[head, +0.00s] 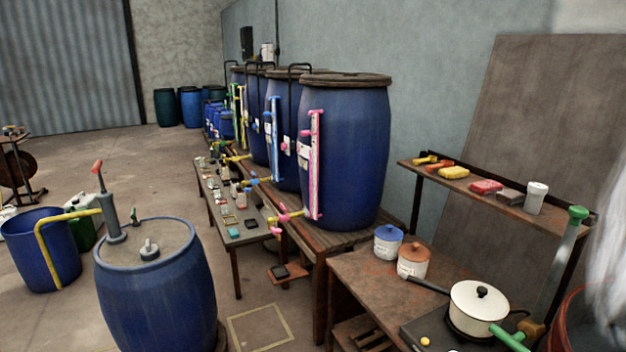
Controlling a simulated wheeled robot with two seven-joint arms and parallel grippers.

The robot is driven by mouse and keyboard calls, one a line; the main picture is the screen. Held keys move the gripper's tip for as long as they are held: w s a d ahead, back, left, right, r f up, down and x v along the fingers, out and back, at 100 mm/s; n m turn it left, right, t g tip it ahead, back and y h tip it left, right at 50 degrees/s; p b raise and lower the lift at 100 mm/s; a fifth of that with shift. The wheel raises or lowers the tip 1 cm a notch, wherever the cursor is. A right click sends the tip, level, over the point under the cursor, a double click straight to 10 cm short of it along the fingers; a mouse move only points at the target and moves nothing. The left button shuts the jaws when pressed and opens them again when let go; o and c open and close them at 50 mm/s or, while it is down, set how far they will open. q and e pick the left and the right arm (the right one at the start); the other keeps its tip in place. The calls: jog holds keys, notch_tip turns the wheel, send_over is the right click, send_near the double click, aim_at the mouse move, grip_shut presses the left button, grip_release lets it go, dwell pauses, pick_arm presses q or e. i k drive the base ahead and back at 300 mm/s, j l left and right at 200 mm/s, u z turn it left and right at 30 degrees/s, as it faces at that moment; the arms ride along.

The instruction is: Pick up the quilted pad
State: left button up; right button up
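I cannot make out the quilted pad for certain. The shelf (425,178) at the right holds a small red padded-looking piece (486,187), which may be it. A brown block (510,196) lies just right of it and a yellow block (454,172) lies to its left. The red piece lies flat near the shelf's front edge, and nothing covers it. Neither of my grippers shows in the head view.
Below the shelf, a bench (365,285) bears a blue-lidded jar (388,246), an orange-lidded jar (413,265) and a white lidded pot (477,312). A white cup (535,198) stands on the shelf. Blue vats (345,150) stand behind. A blue barrel (155,295) stands front left.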

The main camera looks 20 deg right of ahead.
aim_at(451, 173)
jog(key=i+z, duration=0.45)
jog(key=i+j+z, duration=0.15)
jog(key=z, duration=0.3)
jog(key=i+j+z, duration=0.25)
jog(key=z, duration=0.2)
jog(key=i+j+z, duration=0.3)
jog(key=z, duration=0.2)
jog(key=j, duration=0.05)
